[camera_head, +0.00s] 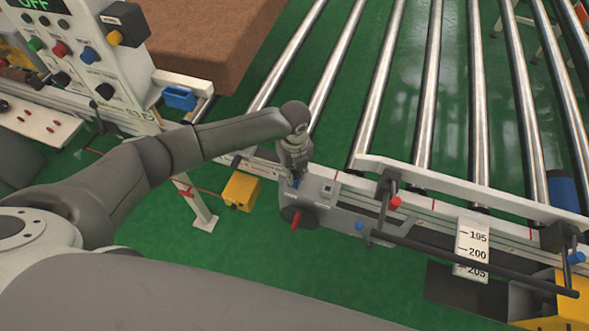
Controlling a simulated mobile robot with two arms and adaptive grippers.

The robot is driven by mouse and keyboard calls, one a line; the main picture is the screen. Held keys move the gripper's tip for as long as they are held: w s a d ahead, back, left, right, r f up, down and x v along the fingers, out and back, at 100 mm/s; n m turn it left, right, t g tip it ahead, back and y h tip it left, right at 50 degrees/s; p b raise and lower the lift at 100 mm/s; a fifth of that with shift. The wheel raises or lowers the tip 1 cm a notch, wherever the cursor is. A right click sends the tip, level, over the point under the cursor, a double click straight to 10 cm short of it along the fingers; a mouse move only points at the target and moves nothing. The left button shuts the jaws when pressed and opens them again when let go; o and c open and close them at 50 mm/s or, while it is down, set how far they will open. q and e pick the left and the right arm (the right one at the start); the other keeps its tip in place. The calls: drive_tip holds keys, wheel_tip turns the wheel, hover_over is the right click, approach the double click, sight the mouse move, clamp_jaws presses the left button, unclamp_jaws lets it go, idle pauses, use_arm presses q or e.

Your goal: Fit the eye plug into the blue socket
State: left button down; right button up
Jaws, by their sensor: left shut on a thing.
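My left gripper (296,178) points down at the top of a grey box (325,191) on the front rail of the roller conveyor. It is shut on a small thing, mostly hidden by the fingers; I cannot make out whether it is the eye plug. A small blue patch (296,184) shows at the fingertips, on or just above the box top. I cannot tell whether it is the blue socket, or whether the held thing is in it. My right gripper is not in view.
The grey box carries a red handle (295,220) in front. Rollers (428,85) fill the back right.

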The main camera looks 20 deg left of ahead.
use_arm(q)
drive_tip(key=shift+f+b, duration=0.3)
drive_tip(key=shift+f, duration=0.25)
drive_tip(key=c, duration=1.2)
unclamp_jaws()
drive_tip(key=shift+r, duration=0.1)
wheel_tip(320, 180, up, 12)
drive_tip(key=shift+f, duration=0.1)
